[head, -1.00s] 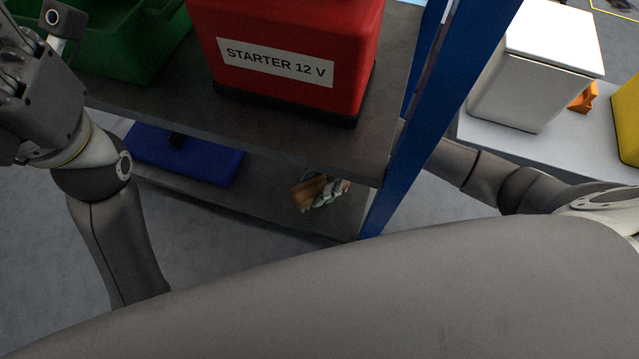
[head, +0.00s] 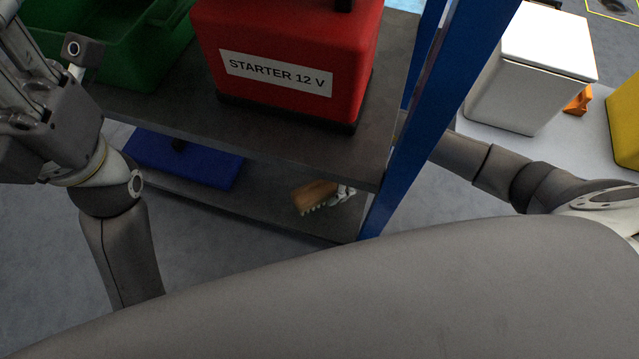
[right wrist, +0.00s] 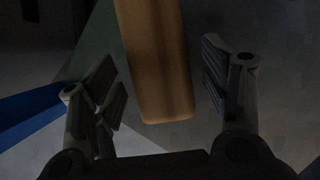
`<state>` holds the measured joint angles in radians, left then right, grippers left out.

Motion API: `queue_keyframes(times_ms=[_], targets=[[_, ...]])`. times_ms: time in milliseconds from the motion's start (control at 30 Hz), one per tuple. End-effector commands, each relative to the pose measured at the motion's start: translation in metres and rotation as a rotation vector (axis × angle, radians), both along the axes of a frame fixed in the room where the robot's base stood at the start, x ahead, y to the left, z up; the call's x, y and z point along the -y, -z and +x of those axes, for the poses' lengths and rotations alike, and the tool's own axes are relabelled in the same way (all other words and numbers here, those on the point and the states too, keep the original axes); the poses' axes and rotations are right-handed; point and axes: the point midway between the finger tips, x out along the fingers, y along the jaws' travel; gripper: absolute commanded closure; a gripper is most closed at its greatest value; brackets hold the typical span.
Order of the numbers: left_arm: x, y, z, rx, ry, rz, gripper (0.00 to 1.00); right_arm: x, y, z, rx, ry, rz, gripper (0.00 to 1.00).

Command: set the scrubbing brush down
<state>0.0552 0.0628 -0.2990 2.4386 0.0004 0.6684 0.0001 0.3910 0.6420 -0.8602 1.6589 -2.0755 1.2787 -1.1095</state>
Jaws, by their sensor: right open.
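The scrubbing brush (head: 316,194) has a wooden back and pale bristles. In the head view it is at the lower shelf (head: 270,205), bristles downward; it looks set on the shelf, though the contact is hard to see. My right gripper (head: 344,192) is just to its right, partly hidden by the blue post. In the right wrist view the wooden back (right wrist: 157,60) lies between the open fingers of my right gripper (right wrist: 160,85), with a gap on each side. My left gripper (head: 22,65) is at the upper left, far from the brush, its fingertips cut off.
Above the brush is the upper shelf (head: 300,150) with a red starter box (head: 285,45) and a green bin (head: 120,65). A blue flat object (head: 185,158) lies left on the lower shelf. The blue post (head: 430,110) stands close right. A white bin (head: 525,80) is beyond.

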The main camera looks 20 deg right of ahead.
Motion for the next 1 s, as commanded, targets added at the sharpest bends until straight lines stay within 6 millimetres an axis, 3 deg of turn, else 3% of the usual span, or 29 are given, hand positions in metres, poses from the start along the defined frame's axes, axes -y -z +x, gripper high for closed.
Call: queue_keyframes(times_ms=[33,200,400,600,1000], targets=[[0.000,-0.001,0.001,-0.013,0.001,0.000,0.60,0.016,-0.003,0.003,-0.001,0.005,-0.005,0.31],[-0.001,0.003,0.003,-0.037,0.002,-0.002,0.60,0.053,-0.002,0.011,0.000,0.002,-0.003,0.31],[-0.001,0.007,0.003,-0.054,0.003,-0.004,0.60,0.082,-0.001,0.017,0.001,-0.001,0.000,0.31],[-0.001,0.008,0.003,-0.058,0.004,-0.005,0.60,0.091,-0.001,0.018,0.001,-0.001,0.002,0.31],[-0.001,0.008,0.003,-0.058,0.005,-0.005,0.60,0.091,0.000,0.018,0.002,-0.002,0.002,0.31]])
